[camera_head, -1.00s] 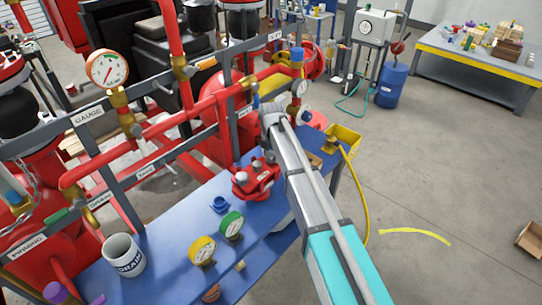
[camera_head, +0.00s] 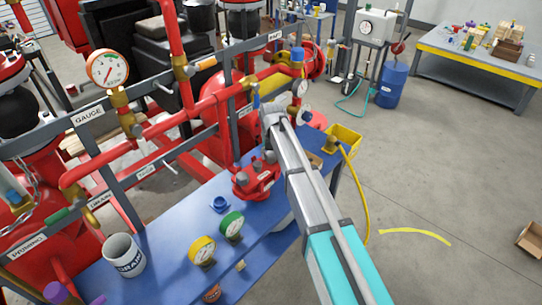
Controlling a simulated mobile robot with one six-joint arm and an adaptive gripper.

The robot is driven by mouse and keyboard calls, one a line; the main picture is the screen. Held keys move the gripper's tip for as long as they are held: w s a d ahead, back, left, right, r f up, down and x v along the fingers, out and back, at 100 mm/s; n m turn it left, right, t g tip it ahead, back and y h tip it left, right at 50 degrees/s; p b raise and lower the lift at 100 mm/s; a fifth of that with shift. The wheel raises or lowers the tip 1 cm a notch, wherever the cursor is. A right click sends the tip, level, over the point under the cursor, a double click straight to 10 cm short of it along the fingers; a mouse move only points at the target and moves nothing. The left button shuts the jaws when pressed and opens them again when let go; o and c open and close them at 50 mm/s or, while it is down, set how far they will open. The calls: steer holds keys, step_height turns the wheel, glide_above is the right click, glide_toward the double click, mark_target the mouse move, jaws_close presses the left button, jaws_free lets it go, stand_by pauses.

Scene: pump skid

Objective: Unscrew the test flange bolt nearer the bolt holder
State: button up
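A red test flange (camera_head: 256,180) sits on the blue bench top (camera_head: 178,222), just left of my arm. Grey bolt shapes (camera_head: 258,165) stand on its top, too small to tell apart clearly. My arm reaches from the lower right to its grey wrist end, above and behind the flange. My gripper's fingers are hidden, so I cannot see whether they touch a bolt. I cannot make out the bolt holder with certainty; a small brown block (camera_head: 314,159) lies on the bench right of my arm.
Red pipes and a grey rail with a gauge (camera_head: 108,68) run behind the bench. The right floor is mostly clear.

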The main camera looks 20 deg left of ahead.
steer(key=o, duration=0.4)
steer(key=shift+s+d, duration=0.1)
steer(key=shift+o, duration=0.2)
steer(key=shift+m, duration=0.3)
steer(key=m, duration=0.6)
steer(key=shift+m, duration=0.3)
steer(key=m, duration=0.3)
steer(key=shift+m, duration=0.3)
steer(key=m, duration=0.3)
steer(key=shift+m, duration=0.4)
steer(key=shift+r+p, duration=0.3)
step_height(320, 180, up, 13)
steer(key=p, duration=1.3)
